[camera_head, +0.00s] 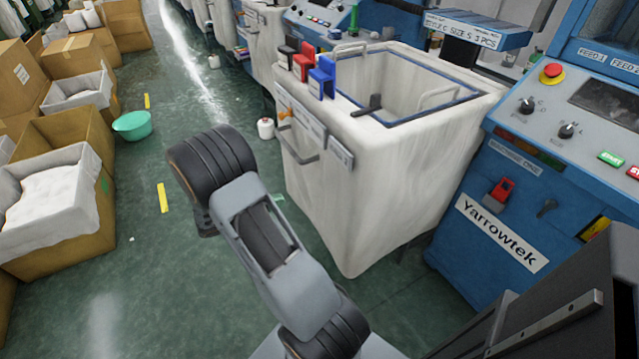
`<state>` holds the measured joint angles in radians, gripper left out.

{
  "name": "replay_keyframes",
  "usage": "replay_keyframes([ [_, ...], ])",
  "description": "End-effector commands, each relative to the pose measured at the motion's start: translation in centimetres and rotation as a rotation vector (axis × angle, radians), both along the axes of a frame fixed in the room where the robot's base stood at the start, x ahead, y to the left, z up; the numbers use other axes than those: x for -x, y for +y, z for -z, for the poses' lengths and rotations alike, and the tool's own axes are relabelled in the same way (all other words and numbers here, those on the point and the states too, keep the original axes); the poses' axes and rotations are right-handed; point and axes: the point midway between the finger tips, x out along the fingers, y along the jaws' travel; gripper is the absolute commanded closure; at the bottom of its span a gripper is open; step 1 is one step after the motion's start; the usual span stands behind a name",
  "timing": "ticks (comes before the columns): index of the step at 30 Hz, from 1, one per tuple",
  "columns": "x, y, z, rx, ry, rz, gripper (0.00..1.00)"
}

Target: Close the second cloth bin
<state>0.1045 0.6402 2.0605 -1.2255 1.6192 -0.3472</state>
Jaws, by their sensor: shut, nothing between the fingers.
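A large white cloth bin (385,190) stands at the centre right, beside the blue Yarrowtek machine. Its top is open, with a blue-edged opening (385,119), and I see into it. A grey handle (297,143) sits on its left face. Another white cloth bin (262,38) stands behind it, partly cut off by the top edge. I cannot tell which one counts as the second. My arm reaches up from the bottom, left of the near bin and apart from it in the picture. My gripper does not show; the arm's end is hidden behind its dark joint.
The blue machine (505,235) and its control panel (570,125) bound the right side. Cardboard boxes (75,225) with white cloth line the left. A green basin (133,125) and a small white jug (266,128) stand on the floor. The green aisle between is mostly clear.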

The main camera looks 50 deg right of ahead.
Motion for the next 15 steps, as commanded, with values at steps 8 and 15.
replay_keyframes([
  [8, -0.6, -2.1, 1.2, 0.066, 0.105, -0.054, 1.00],
  [15, 1.1, -6.1, 1.2, 0.065, 0.104, -0.052, 1.00],
])
